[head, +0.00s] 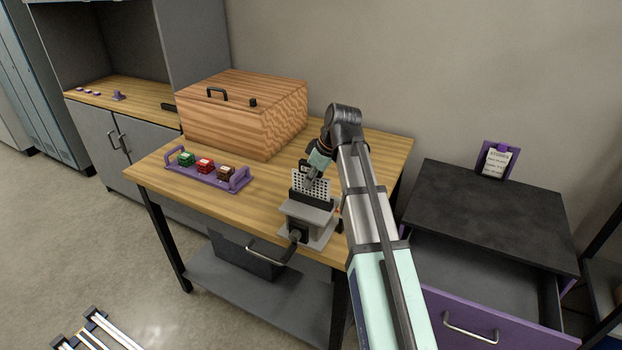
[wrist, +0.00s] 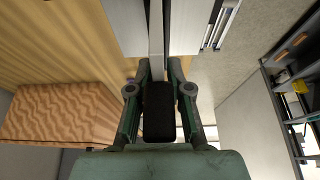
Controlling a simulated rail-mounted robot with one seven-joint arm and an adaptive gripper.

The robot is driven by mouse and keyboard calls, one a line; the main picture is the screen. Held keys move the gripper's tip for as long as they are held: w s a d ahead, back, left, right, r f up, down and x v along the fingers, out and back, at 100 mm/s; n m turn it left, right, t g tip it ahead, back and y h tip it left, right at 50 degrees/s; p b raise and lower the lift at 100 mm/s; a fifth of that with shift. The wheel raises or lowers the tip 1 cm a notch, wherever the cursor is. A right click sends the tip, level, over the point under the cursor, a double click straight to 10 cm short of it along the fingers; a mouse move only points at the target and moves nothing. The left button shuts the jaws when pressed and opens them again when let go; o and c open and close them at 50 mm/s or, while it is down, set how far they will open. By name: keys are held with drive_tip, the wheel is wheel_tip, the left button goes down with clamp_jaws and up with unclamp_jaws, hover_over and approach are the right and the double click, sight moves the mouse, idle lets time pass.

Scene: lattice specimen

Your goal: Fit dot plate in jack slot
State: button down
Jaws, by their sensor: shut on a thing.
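The dot plate (head: 309,184), a pale upright plate with rows of dark dots, stands over the lab jack (head: 303,228). The jack is grey with a black front knob. My gripper (head: 313,176) reaches down from above and is shut on the plate's upper part. In the wrist view my gripper's fingers (wrist: 159,70) close on the thin, edge-on plate (wrist: 157,40), with pale grey surfaces on both sides beyond. A dark block at the plate's foot hides the slot, so I cannot tell whether the lower edge is in it.
A purple tray (head: 207,181) with green, red and brown blocks lies left on the wooden table (head: 260,205). A wooden box (head: 215,124) stands behind. Right of my arm is a dark-topped cabinet (head: 490,210) with an open purple-fronted drawer (head: 470,328).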

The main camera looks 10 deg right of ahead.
drive_tip(key=shift+f, duration=0.6)
idle(0.3)
drive_tip(key=c, duration=0.5)
unclamp_jaws()
drive_tip(key=shift+r, duration=0.1)
drive_tip(key=shift+p+v, duration=1.5)
drive_tip(key=shift+v, duration=0.9)
drive_tip(key=shift+r, duration=0.15)
drive_tip(key=v, duration=1.1)
drive_tip(key=shift+s+d+r, duration=0.1)
drive_tip(key=shift+r, duration=0.3)
